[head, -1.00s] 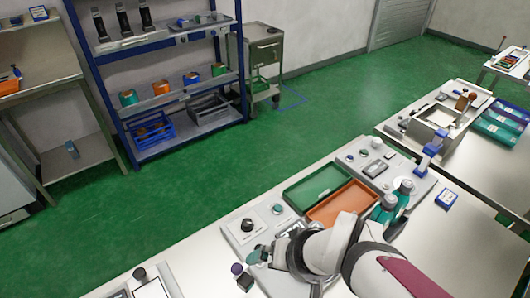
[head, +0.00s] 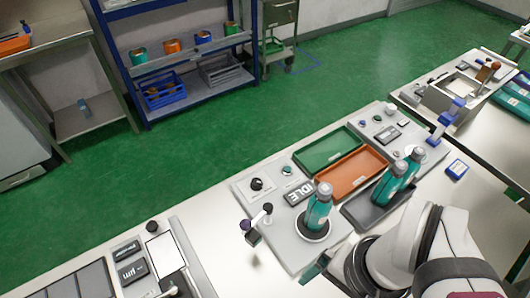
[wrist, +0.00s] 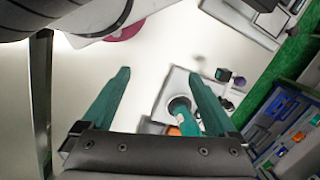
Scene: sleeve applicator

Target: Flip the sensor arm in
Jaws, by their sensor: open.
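The sensor arm (head: 257,216) is a short grey bar with a black knob at one end and a purple-and-black head at the other. It sticks out at the left edge of the light grey station, left of and apart from a teal bottle (head: 318,212). The bottle stands upright on a dark round seat (head: 312,229). In the wrist view, a black block and purple piece, probably the sensor arm (wrist: 232,78), show beyond the right finger. My gripper (wrist: 161,80) is open with nothing between its fingers. In the head view only a teal fingertip shows, in front of the station.
An IDLE display (head: 299,193) and a black dial (head: 257,184) sit behind the bottle. Green (head: 328,149) and orange (head: 350,173) trays lie behind right. Two more bottles (head: 390,186) stand in a dark tray (head: 372,212).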

